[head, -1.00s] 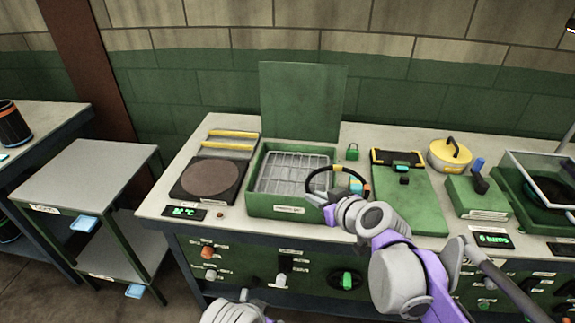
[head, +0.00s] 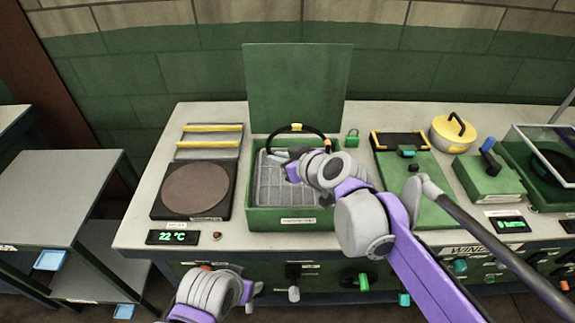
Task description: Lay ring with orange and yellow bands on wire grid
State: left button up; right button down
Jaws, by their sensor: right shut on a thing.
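The ring (head: 314,130) is black, with a yellow band at its top and an orange band at its right. It stands upright or tilted above the open green box, its lower part hidden behind my right wrist. The wire grid (head: 271,190) lies inside the green box (head: 293,220), its right part covered by my arm. My right gripper (head: 292,168) is over the grid and shut on the ring; its fingertips are mostly hidden. My left arm's wrist shows at the bottom, but its gripper (head: 252,292) is too unclear to judge.
The box's lid (head: 297,88) stands open at the back. A round hot plate (head: 195,190) reading 22 °C is at the left. A green padlock (head: 352,138), a green block with a black-and-yellow top (head: 399,141) and a yellow lidded pot (head: 453,132) are at the right.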

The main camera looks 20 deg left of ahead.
aim_at(280, 193)
jog(key=shift+w+a+f, duration=0.1)
jog(key=shift+a+f, duration=0.05)
jog(key=shift+f, duration=0.05)
notch_tip(280, 193, down, 10)
jog(key=shift+r+b, duration=0.25)
jog(key=shift+b, duration=0.3)
jog(key=c, duration=0.9)
grip_release()
jog(key=p+v, duration=0.1)
jog(key=v, duration=1.1)
jog(key=shift+d, duration=0.25)
